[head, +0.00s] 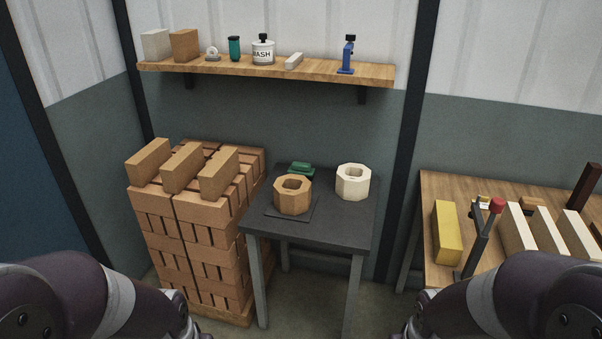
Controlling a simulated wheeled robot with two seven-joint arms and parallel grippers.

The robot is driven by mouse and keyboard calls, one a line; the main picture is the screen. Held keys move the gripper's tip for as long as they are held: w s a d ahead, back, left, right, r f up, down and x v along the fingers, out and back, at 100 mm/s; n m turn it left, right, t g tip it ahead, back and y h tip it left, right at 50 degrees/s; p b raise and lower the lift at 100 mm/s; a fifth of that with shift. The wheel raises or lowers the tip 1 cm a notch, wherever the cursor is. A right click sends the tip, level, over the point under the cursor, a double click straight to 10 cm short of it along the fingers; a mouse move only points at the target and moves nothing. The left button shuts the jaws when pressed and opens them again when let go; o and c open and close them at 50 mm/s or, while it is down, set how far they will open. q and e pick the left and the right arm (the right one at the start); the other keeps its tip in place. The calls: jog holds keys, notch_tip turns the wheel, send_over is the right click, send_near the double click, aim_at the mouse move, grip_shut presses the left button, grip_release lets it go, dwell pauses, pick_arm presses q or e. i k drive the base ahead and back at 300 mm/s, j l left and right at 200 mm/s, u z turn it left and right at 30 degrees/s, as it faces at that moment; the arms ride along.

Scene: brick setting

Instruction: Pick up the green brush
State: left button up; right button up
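A small green object (301,168), which looks like the green brush, lies at the back of the dark small table (340,225). It sits behind a brown octagonal block with a hole (292,197), which partly hides it. A white octagonal block with a hole (353,182) stands to its right. Only my arm links show at the lower left and lower right corners. Neither gripper is in view.
A stack of bricks (205,240) stands left of the small table. A wooden workbench (440,185) at right holds a yellow block (447,232), a red-knobbed lever (480,240) and pale blocks. A wall shelf (330,72) above holds several items, including a green container (234,49).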

aim_at(304, 168)
jog(key=i+z, duration=0.1)
jog(key=z, duration=0.35)
jog(key=i+j+z, duration=0.1)
jog(key=z, duration=0.3)
jog(key=i+j+z, duration=0.2)
jog(key=i+j, duration=0.2)
jog(key=j, duration=0.2)
jog(key=i+j+z, duration=0.1)
jog(key=j, duration=0.25)
jog(key=i+j+z, duration=0.1)
jog(key=i+j, duration=0.15)
jog(key=i+j+z, duration=0.1)
jog(key=j, duration=0.35)
jog(key=i+j+z, duration=0.1)
jog(key=i+j, duration=0.15)
jog(key=j, duration=0.15)
jog(key=i+j+z, duration=0.1)
jog(key=j, duration=0.25)
